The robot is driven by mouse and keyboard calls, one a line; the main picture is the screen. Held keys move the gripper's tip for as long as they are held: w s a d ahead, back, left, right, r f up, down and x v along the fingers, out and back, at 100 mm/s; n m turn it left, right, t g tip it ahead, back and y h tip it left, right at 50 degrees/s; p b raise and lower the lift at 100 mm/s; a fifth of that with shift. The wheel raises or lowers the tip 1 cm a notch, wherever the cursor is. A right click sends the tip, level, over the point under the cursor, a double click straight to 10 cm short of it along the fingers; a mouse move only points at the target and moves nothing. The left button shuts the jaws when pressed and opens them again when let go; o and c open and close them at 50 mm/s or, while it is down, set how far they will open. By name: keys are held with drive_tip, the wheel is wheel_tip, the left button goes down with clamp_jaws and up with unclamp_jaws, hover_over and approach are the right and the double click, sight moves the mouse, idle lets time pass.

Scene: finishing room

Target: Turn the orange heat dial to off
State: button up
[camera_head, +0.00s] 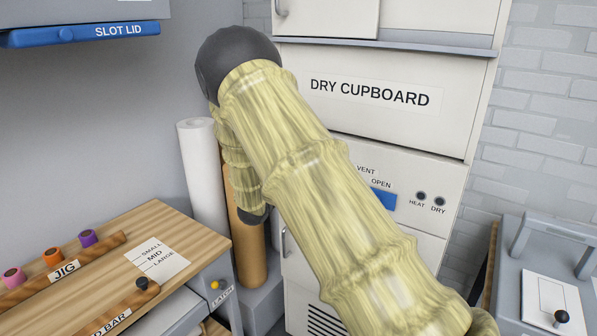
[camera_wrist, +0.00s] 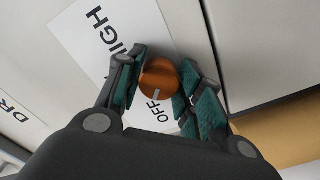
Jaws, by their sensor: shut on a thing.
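The orange heat dial (camera_wrist: 159,76) sits on a white label plate (camera_wrist: 100,38) that reads HIGH and OFF in the wrist view. A pale pointer line on the dial's near edge points to the word OFF. My gripper (camera_wrist: 162,60) is shut on the dial, one teal-padded finger on each side. In the head view my arm covers the dial and my gripper.
The dry cupboard (camera_head: 370,92) has a blue vent piece (camera_head: 384,199) and dark HEAT (camera_head: 420,196) and DRY (camera_head: 438,204) lamps. A wooden bench (camera_head: 204,231) with coloured rolls stands left. A white roll (camera_head: 200,165) stands beside the cupboard.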

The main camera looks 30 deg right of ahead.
drive_tip(key=shift+r+n+p, duration=0.1)
drive_tip(key=shift+n+p, duration=0.65)
drive_tip(key=shift+n, duration=0.45)
drive_tip(key=o, duration=1)
drive_tip(key=v, duration=1.2)
